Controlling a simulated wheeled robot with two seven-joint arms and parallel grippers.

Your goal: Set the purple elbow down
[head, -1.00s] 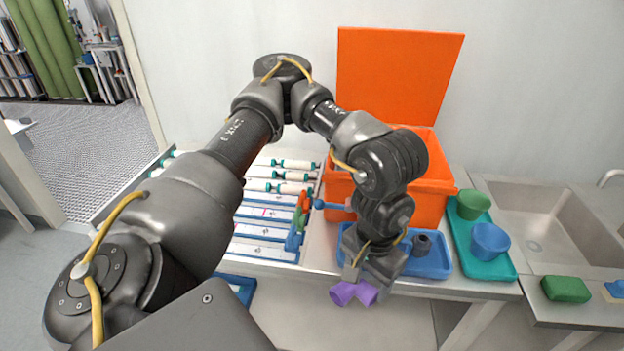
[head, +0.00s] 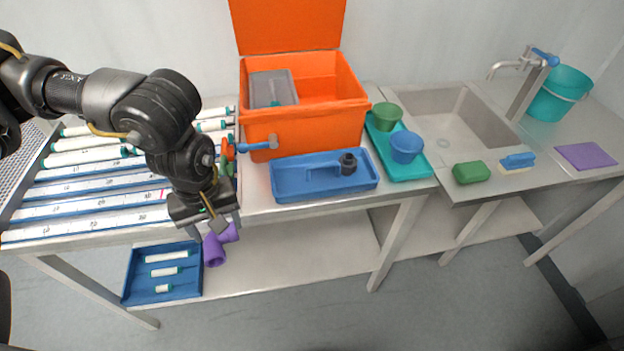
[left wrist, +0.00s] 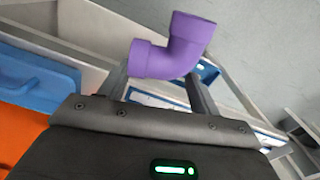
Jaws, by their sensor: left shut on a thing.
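The purple elbow (head: 214,250) is held by my left gripper (head: 218,226), which points down just in front of the bench's front edge. In the left wrist view the purple elbow (left wrist: 172,48) sits between the two fingers (left wrist: 160,80), which are shut on it. The elbow hangs in the air, beside the right edge of a blue tray (head: 128,290) that stands lower down with several white cylinders in it. My right gripper is in no view.
A blue tray (head: 285,191) with a dark fitting (head: 348,163) lies on the bench before an open orange box (head: 262,132). A teal tray (head: 424,173) with two cups is right of it. Racks with white tubes (head: 85,158) lie left. The lower shelf (head: 290,262) has free room.

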